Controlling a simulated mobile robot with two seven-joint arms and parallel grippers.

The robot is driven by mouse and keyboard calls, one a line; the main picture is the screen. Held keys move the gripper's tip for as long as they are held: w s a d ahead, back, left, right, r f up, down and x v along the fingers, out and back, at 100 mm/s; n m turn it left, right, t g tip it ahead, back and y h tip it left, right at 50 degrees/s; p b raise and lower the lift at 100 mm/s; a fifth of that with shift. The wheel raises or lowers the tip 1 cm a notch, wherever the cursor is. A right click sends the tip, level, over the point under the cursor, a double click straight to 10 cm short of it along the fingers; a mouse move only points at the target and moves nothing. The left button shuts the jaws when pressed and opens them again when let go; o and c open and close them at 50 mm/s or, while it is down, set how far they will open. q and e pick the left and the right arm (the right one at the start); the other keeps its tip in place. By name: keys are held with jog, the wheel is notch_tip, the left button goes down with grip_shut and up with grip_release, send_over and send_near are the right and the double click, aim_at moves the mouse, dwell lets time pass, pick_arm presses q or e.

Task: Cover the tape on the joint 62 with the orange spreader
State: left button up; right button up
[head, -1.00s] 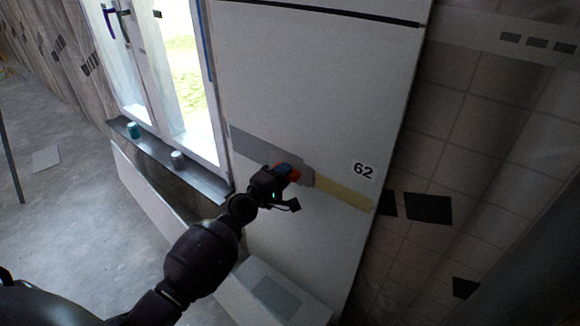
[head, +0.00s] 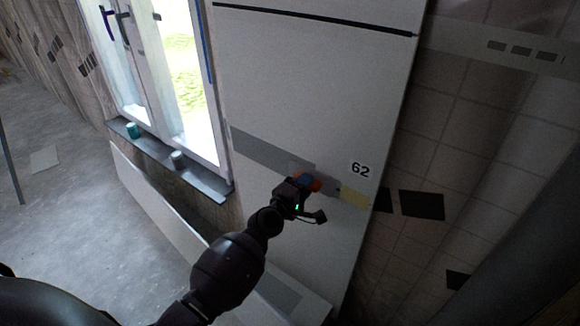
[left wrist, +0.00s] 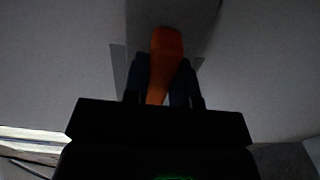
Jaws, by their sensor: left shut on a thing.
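The joint 62 runs across the white wall panel below the label 62 (head: 360,170). Its left stretch is covered by a grey band (head: 262,150). A short stretch of yellowish tape (head: 354,197) shows at its right end. My left gripper (head: 306,181) is at the joint, left of the bare tape, shut on the orange spreader (head: 316,186). In the left wrist view the orange spreader (left wrist: 165,55) stands between the dark fingers, against the grey surface. The spreader's working edge is hard to make out. My right gripper is not in view.
A window (head: 170,75) with a dark sill is left of the panel, with a teal cup (head: 133,130) and a grey cup (head: 178,159) on it. A black line (head: 310,18) crosses the panel higher up. A tiled wall (head: 455,150) is at right.

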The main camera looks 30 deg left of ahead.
aim_at(316, 190)
pick_arm(q)
jog(key=d, duration=0.3)
jog(key=shift+s+d+r+p, duration=0.2)
jog(key=shift+d+r+p, duration=0.05)
jog(key=shift+d+p, duration=0.15)
jog(key=shift+s+d+f, duration=0.15)
jog(key=shift+s+d, duration=0.05)
jog(key=shift+d, duration=0.65)
jog(key=shift+s+d+p, duration=0.15)
jog(key=shift+d+p, duration=0.15)
jog(key=shift+d, duration=0.8)
jog(key=shift+s+d+p, duration=0.1)
jog(key=shift+d+p, duration=0.2)
jog(key=shift+d, duration=0.75)
jog(key=shift+s+d, duration=0.15)
jog(key=shift+d, duration=0.85)
jog(key=shift+s+d, duration=0.1)
jog(key=shift+d, duration=0.9)
jog(key=shift+s+d+p, duration=0.2)
jog(key=shift+d, duration=0.8)
jog(key=shift+s+d+p, duration=0.2)
jog(key=shift+d, duration=0.8)
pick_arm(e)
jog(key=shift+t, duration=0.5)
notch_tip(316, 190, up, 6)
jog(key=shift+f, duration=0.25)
